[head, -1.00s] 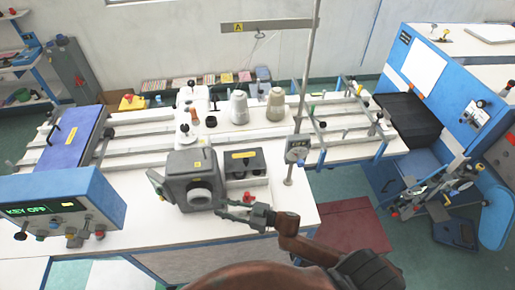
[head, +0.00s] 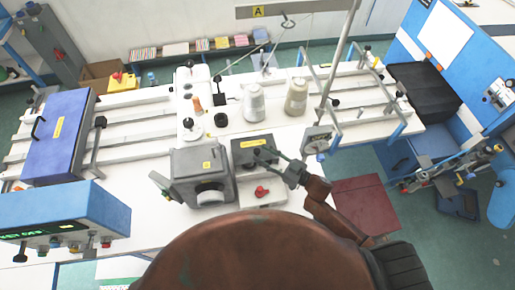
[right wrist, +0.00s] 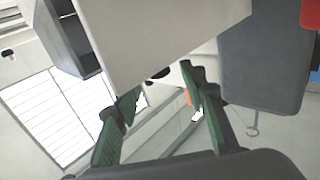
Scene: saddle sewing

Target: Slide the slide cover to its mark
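A blue flat cover (head: 62,135) with a black handle and a yellow label lies across the pale rails at the left of the bench in the head view. I cannot tell for sure that it is the slide cover, and I make out no mark. My right gripper (head: 264,158) is far to the right of it, at the dark box (head: 256,146) with a yellow label. In the right wrist view the green fingers of my right gripper (right wrist: 158,86) are spread with nothing between them. Whether they touch the box is unclear. My left gripper is not in view.
A grey machine (head: 202,170) stands left of the right gripper, with a red knob (head: 262,191) just below. Two thread spools (head: 254,103) stand behind. A blue control box (head: 62,215) is at front left. A thin post (head: 338,70) rises at the right.

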